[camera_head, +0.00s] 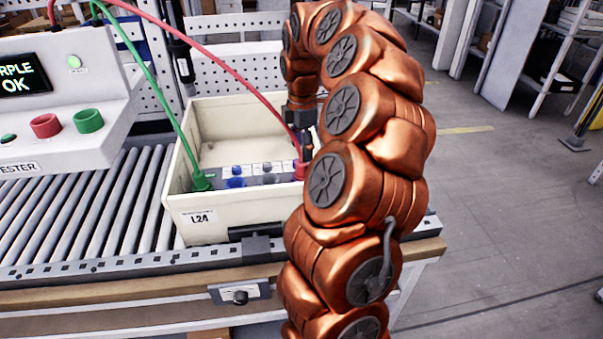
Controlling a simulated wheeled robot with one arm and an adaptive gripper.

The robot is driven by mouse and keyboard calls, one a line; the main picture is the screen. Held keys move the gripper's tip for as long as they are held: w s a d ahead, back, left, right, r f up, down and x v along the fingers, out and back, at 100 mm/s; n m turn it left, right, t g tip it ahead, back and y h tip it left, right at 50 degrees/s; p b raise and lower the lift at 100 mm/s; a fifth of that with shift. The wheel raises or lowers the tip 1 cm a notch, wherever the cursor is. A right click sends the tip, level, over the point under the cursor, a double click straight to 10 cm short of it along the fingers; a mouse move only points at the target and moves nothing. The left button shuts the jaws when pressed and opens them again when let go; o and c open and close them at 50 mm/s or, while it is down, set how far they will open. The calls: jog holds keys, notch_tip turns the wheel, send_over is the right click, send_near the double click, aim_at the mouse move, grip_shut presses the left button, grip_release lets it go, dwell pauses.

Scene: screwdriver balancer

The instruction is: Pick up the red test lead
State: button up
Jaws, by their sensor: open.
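The red test lead (222,62) hangs as a cable from the top left and comes down to a red plug (299,171) at the right end of the connector strip inside the cream box (215,219) labelled L24. My gripper (306,148) points down just above and beside the red plug. It is open. Its fingers are small and dark in this view, and my own copper arm hides part of the area to their right. I cannot tell whether a finger touches the plug or the cable.
A green test lead (155,85) ends at the strip's left end. Blue and grey connectors (236,178) sit between the plugs. The tester (62,105), with red and green buttons, stands left. The box sits on a roller conveyor (85,205) with a wooden front edge.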

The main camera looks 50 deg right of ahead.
aim_at(302, 164)
jog(key=shift+w+d+f+p, duration=0.1)
jog(key=shift+f+p, duration=0.3)
jog(key=shift+f, duration=1.15)
jog(key=shift+w+f+p, duration=0.1)
jog(key=shift+f+p, duration=0.25)
jog(key=shift+f, duration=1.2)
grip_shut()
